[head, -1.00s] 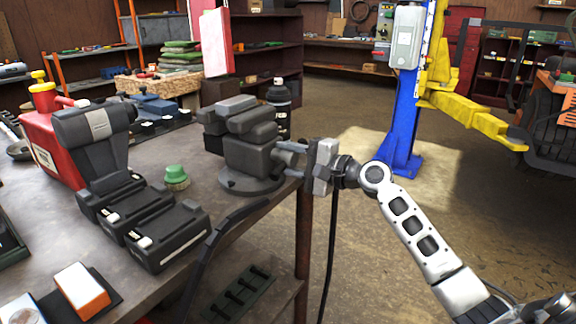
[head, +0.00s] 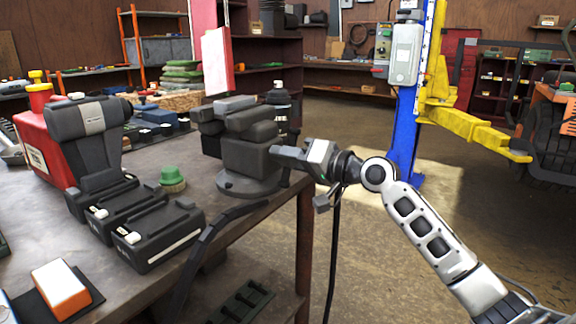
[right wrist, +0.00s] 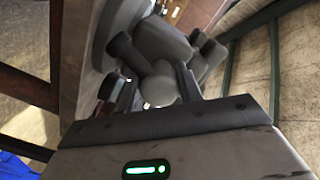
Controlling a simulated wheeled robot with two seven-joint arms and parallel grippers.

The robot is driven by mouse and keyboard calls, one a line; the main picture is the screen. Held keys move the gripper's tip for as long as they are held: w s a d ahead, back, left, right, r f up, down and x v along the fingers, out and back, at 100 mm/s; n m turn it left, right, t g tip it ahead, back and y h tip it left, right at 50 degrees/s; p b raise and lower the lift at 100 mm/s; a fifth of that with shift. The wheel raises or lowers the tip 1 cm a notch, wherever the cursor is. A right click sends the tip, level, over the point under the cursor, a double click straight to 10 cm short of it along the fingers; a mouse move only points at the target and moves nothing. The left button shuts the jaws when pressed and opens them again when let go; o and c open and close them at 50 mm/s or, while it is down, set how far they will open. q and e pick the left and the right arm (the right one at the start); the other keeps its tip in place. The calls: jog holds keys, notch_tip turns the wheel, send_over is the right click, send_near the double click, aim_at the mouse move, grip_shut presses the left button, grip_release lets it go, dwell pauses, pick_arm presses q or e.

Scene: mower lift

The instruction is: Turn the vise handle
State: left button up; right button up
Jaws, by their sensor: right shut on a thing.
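The grey bench vise (head: 249,158) stands on its round base near the workbench's right edge in the head view. My right gripper (head: 280,154) is at the vise's right side, shut on the vise handle. The gripper body is rolled and tilted, and it hides most of the handle in the head view. In the right wrist view, a rounded grey end of the handle and screw (right wrist: 160,86) lies between the fingers, with the vise body (right wrist: 150,38) beyond. My left gripper is not in view.
On the workbench (head: 120,282), a green-capped item (head: 172,178), black battery packs (head: 158,233) and a red machine (head: 45,148) stand left of the vise. A black bottle (head: 279,101) stands behind it. Floor to the right is open up to the blue lift post (head: 405,130).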

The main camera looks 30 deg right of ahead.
jog(key=shift+f+n+b, duration=0.15)
jog(key=shift+n+b, duration=0.2)
jog(key=shift+n, duration=0.45)
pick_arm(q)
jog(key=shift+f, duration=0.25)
pick_arm(e)
jog(key=shift+n, duration=0.3)
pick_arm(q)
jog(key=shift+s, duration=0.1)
pick_arm(e)
jog(key=o, duration=1)
pick_arm(q)
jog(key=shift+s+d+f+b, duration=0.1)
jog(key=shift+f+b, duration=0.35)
jog(key=shift+b, duration=0.95)
pick_arm(e)
jog(key=shift+v, duration=8)
jog(key=shift+a, duration=0.15)
